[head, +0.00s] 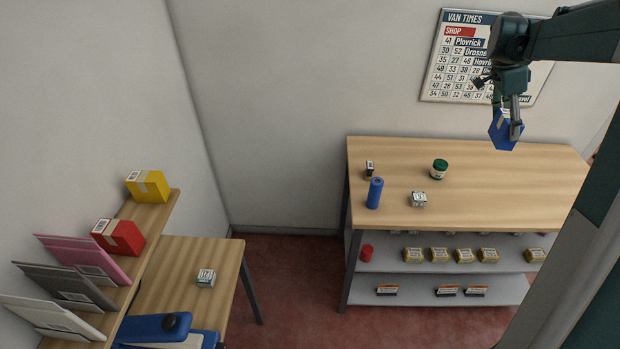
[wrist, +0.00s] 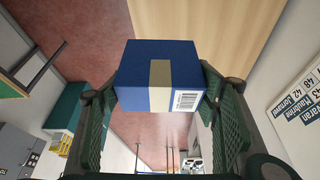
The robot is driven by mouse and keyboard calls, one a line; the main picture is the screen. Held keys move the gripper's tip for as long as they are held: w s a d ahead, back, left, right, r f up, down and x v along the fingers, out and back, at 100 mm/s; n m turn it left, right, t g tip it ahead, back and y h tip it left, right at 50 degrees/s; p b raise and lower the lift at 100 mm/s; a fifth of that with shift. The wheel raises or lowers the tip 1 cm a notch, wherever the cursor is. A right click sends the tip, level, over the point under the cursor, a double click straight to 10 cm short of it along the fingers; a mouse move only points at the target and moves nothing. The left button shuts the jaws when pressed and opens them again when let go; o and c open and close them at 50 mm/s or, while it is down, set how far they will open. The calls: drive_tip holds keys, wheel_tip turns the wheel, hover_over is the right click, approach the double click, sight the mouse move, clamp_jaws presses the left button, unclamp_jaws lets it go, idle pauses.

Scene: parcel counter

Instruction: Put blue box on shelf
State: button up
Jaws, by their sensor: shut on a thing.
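My gripper (head: 507,110) is shut on the blue box (head: 504,133) and holds it in the air above the right-hand part of the wooden counter. In the wrist view, the blue box (wrist: 140,68) sits between the two green finger pads (wrist: 166,110). A beige tape strip and a white barcode label show on it. The wooden shelf (head: 167,219) is on the left wall, far from my gripper. A yellow box (head: 148,185) and a red box (head: 118,237) stand on it, with pink, grey and white envelopes leaning nearer the camera.
The counter (head: 480,190) bears a blue cylinder (head: 374,193), a green-lidded jar (head: 439,169), a small white box (head: 418,199) and a small dark item (head: 369,169). Below the shelf, a side table (head: 225,262) holds a small white box (head: 206,278) and a blue device (head: 155,328).

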drive_tip(key=v, duration=0.2)
drive_tip(key=shift+d+r, duration=0.15)
drive_tip(key=shift+r, duration=0.2)
drive_tip(key=w+a+n+t+p, duration=0.1)
drive_tip(key=w+a+n, duration=0.15)
drive_tip(key=a, duration=1.25)
drive_tip(key=w+a+n+t+p, duration=0.1)
drive_tip(key=w+a+n, duration=0.15)
drive_tip(key=a, duration=1.15)
drive_tip(key=w+a+n+t, duration=0.15)
drive_tip(key=w+a, duration=0.25)
drive_tip(key=a, duration=1.1)
drive_tip(key=s+a+n+y+p, duration=0.1)
drive_tip(key=s+a+n, duration=0.25)
drive_tip(key=a, duration=1.15)
drive_tip(key=s+a+n+y+p, duration=0.15)
drive_tip(key=s+a, duration=0.25)
drive_tip(key=a, duration=1.1)
drive_tip(key=s+a+n+t+y+p, duration=0.1)
drive_tip(key=s+a+n, duration=0.3)
drive_tip(key=s+a, duration=1.2)
drive_tip(key=s+a+n+t+y+p, duration=0.1)
drive_tip(key=s+a+n, duration=0.3)
drive_tip(key=s+a, duration=1.3)
drive_tip(key=w+a+f, duration=0.4)
drive_tip(key=f, duration=0.1)
